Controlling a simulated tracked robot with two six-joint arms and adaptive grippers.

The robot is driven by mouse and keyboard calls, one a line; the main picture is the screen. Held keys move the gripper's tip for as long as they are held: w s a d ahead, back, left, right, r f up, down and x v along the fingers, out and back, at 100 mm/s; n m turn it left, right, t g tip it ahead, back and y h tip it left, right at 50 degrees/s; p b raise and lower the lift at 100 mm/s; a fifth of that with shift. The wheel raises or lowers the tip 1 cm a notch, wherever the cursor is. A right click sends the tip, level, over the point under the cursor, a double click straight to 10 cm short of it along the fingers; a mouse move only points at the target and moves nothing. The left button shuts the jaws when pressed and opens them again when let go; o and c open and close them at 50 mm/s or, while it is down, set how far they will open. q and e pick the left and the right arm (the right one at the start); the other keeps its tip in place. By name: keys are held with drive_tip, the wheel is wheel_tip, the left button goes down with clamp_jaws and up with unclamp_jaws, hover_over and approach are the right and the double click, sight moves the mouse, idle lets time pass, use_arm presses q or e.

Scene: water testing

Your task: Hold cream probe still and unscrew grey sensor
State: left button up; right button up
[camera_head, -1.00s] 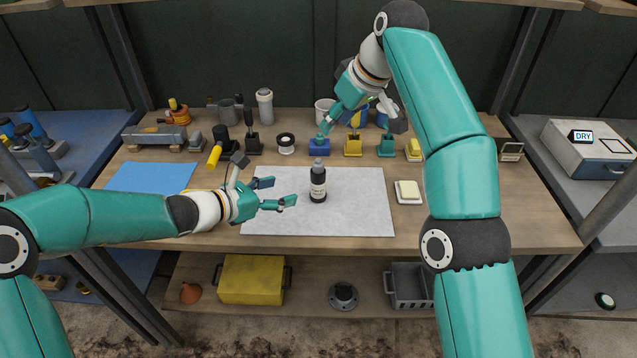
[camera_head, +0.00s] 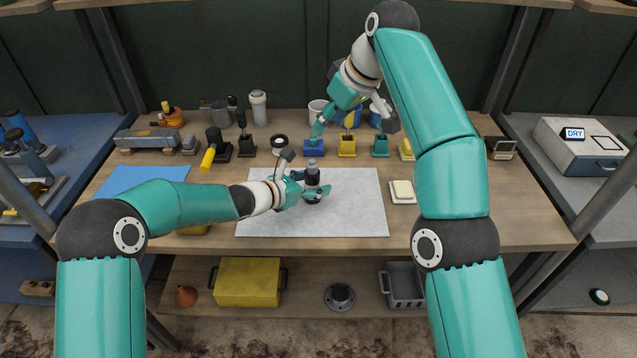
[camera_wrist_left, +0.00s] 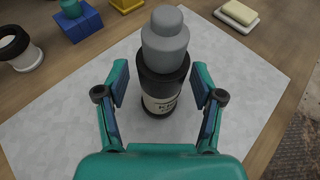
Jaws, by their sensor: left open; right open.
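The probe (camera_head: 313,186) is a black upright cylinder with a cream label, standing on the pale mat (camera_head: 360,215). The grey sensor (camera_head: 312,163) is a stepped grey piece on its top. In the left wrist view the probe (camera_wrist_left: 160,97) and the grey sensor (camera_wrist_left: 167,45) are in the middle. My left gripper (camera_wrist_left: 162,92) is open, with one finger on each side of the probe's body and a visible gap on both sides.
Yellow (camera_head: 347,149) and green (camera_head: 380,149) holders stand along the back, right of the blue block. A white dish with a cream bar (camera_head: 403,191) lies right of the mat. The mat's right half is clear.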

use_arm(q)
clamp_jaws()
idle(0.5)
idle(0.4)
